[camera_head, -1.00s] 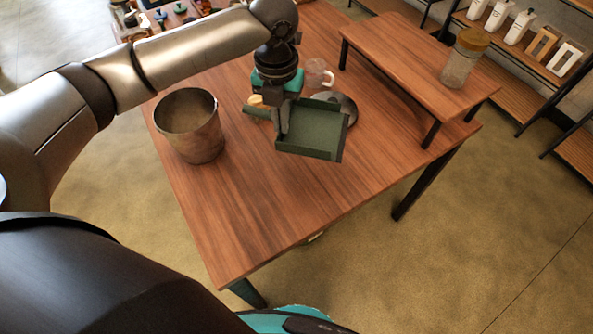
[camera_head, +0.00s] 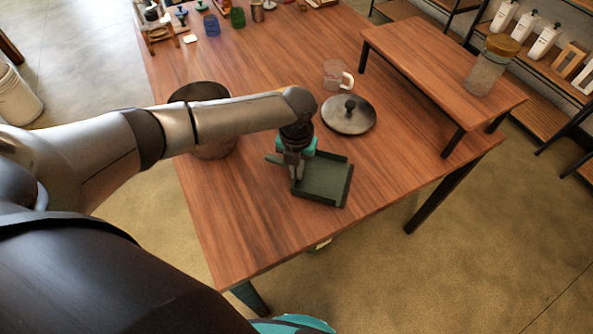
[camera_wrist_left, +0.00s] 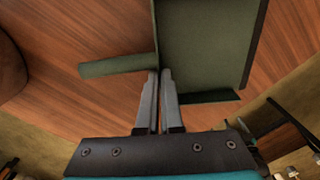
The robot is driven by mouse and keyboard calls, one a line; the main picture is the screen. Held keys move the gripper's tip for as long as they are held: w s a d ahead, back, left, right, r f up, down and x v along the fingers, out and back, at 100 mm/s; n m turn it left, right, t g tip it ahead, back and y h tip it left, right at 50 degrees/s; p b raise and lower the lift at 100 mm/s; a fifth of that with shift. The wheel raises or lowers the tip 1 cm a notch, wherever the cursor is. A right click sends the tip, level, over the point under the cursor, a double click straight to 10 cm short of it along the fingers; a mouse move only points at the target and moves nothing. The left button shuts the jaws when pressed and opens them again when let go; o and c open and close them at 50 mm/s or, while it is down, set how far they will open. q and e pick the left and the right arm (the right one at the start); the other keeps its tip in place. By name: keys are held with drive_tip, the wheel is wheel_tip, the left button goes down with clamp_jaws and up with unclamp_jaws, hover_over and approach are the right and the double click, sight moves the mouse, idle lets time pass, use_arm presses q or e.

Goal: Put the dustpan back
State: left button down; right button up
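The dark green dustpan (camera_head: 326,182) is at the front part of the wooden table (camera_head: 240,215), with its tray level and its handle (camera_head: 273,159) pointing left. It lies on the table or just above it; I cannot tell which. My left gripper (camera_head: 297,176) points down at the handle side of the tray. In the left wrist view its two fingers (camera_wrist_left: 161,74) are close together on the thin wall of the dustpan (camera_wrist_left: 205,45), beside the handle (camera_wrist_left: 117,66). My right gripper is not in view.
A metal bucket (camera_head: 214,148) stands left, partly behind my left arm. A dark round lid (camera_head: 347,116) and a clear mug (camera_head: 335,75) are behind the dustpan. A raised shelf (camera_head: 430,70) holds a jar (camera_head: 489,68). The table's front corner is clear.

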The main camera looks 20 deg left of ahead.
use_arm(q)
drive_tip(key=shift+f, duration=0.15)
drive_tip(key=c, duration=1.5)
unclamp_jaws()
drive_tip(key=shift+f, duration=0.1)
drive_tip(key=o, duration=0.4)
drive_tip(key=shift+r, duration=0.35)
wheel_tip(320, 180, up, 12)
drive_tip(key=shift+f+p, duration=0.1)
drive_tip(key=shift+p, duration=1.15)
